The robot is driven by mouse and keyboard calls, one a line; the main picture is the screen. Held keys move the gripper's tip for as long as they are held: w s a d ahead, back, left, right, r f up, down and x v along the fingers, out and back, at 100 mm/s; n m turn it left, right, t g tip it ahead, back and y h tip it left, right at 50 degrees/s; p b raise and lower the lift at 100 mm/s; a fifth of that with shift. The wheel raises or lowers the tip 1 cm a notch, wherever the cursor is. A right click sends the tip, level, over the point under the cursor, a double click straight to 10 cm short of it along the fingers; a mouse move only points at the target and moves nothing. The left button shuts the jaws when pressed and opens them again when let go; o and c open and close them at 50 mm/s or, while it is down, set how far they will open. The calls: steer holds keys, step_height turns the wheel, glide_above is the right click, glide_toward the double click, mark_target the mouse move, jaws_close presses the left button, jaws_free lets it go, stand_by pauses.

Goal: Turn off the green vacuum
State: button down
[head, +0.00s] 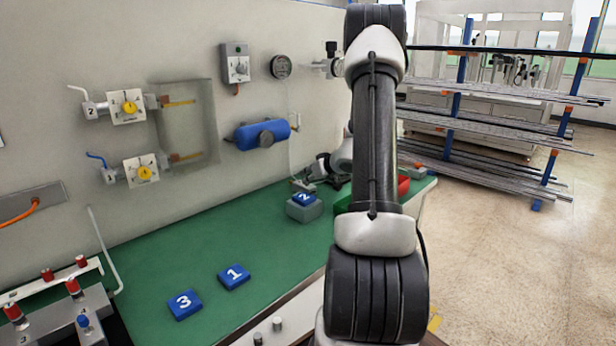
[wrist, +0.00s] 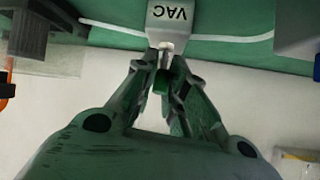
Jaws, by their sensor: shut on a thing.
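The green vacuum handle (wrist: 161,84) shows in the wrist view, a small green piece below a light metal plate marked VAC (wrist: 171,14). My gripper (wrist: 164,72) has its two fingers around this handle, one on each side, and is shut on it. The fingers partly hide the handle, so its exact turn is hard to tell. In the head view my gripper (head: 304,183) is low by the wall, above the far part of the green bench. The handle cannot be made out there.
Blue blocks marked 3 (head: 185,304) and 1 (head: 234,276) lie on the green bench (head: 150,262). Block 2 (head: 304,198) sits on a grey box (head: 305,212). A blue tank (head: 262,134) and yellow-knobbed valves (head: 128,107) are on the wall.

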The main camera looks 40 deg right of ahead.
steer(key=shift+s+f+t, duration=0.1)
steer(key=shift+s+t, duration=0.05)
steer(key=shift+t, duration=0.15)
stand_by(0.4)
steer(key=c, duration=1.5)
jaws_free()
steer(key=shift+o, duration=0.2)
steer(key=v, duration=1.2)
